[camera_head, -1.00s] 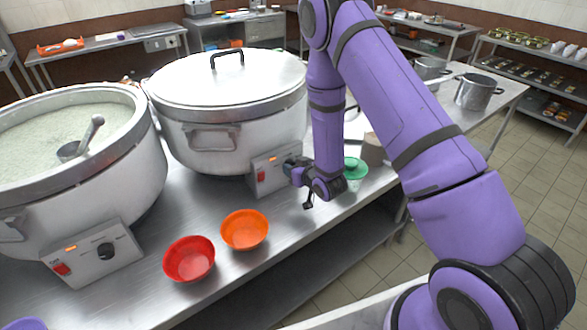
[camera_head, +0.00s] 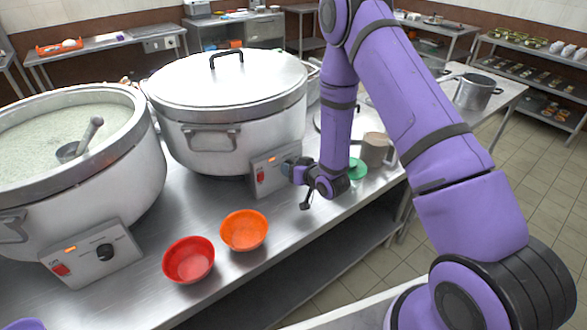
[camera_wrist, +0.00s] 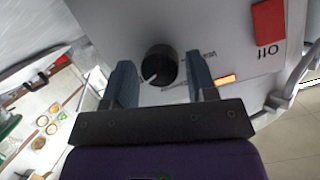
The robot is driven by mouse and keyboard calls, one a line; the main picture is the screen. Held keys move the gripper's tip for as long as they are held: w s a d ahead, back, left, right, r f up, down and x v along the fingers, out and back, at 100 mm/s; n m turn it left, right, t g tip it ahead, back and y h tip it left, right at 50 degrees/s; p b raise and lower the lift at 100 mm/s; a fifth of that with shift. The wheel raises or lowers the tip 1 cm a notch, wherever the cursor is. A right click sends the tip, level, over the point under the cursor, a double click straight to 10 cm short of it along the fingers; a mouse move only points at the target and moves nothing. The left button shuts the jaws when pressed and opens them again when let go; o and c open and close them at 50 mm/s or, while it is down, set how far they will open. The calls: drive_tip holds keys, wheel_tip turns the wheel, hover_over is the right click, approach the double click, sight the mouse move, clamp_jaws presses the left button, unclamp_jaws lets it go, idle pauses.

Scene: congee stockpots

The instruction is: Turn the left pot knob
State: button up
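The left pot (camera_head: 85,165) is open, full of pale congee, with a ladle (camera_head: 82,142) in it. Its control box has a black knob (camera_head: 105,252) and a red switch (camera_head: 61,269); my gripper is well to the right of it. My gripper (camera_head: 288,168) is at the control box (camera_head: 268,172) of the lidded right pot (camera_head: 225,110). In the wrist view, that box's black knob (camera_wrist: 160,65) with a white pointer mark lies between my two spread fingers, with gaps beside it. The right knob is mostly hidden by my gripper in the head view.
A red bowl (camera_head: 188,260) and an orange bowl (camera_head: 244,231) stand on the steel table (camera_head: 205,210) in front of the pots. A green dish (camera_head: 357,169) and a mug (camera_head: 375,150) are right of my gripper. A metal pot (camera_head: 477,92) stands farther back.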

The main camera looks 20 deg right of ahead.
drive_tip(key=shift+o, duration=0.6)
drive_tip(key=v, duration=1)
drive_tip(key=shift+s+d, duration=0.2)
drive_tip(key=shift+s, duration=0.15)
drive_tip(key=shift+r, duration=0.15)
drive_tip(key=s+d+r+g+h, duration=0.1)
drive_tip(key=d+r+g+h, duration=0.1)
drive_tip(key=r, duration=0.9)
drive_tip(key=s+d+r+g+h, duration=0.1)
drive_tip(key=d+r+g+h, duration=0.1)
drive_tip(key=r, duration=1)
drive_tip(key=s+r+g, duration=0.1)
drive_tip(key=s+r, duration=0.4)
drive_tip(key=s, duration=0.3)
drive_tip(key=s+r+g, duration=0.1)
drive_tip(key=s+r, duration=0.3)
drive_tip(key=s, duration=0.5)
drive_tip(key=s+r+m+g, duration=0.1)
drive_tip(key=s+r+g, duration=0.1)
drive_tip(key=s+r, duration=0.3)
drive_tip(key=s, duration=0.4)
drive_tip(key=shift+a+r+h, duration=0.3)
drive_tip(key=shift+a+h, duration=0.1)
